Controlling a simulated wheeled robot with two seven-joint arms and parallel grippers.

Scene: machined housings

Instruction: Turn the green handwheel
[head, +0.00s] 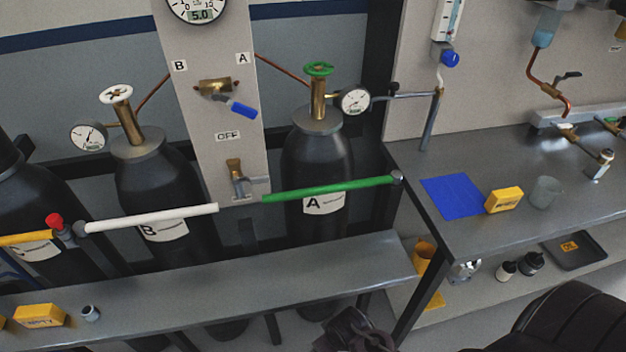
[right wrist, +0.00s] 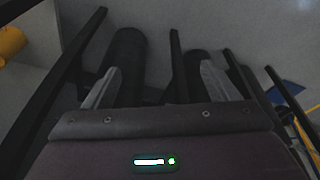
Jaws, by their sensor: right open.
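The green handwheel (head: 318,69) sits on top of the brass valve of cylinder A (head: 318,160), a dark gas cylinder right of the grey panel. A round gauge (head: 354,100) is joined to the valve's right side. My right gripper (head: 352,332) shows at the bottom edge of the head view, well below and apart from the handwheel. In the right wrist view its two fingers (right wrist: 158,86) are spread with nothing between them. The handwheel is not seen there. My left gripper is not in view.
A green bar (head: 330,188) crosses in front of cylinder A. A grey shelf (head: 250,270) runs before the cylinders. Cylinder B (head: 150,170) carries a white handwheel (head: 115,94). A bench (head: 470,160) at right holds a blue mat (head: 452,196) and a yellow block (head: 503,200).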

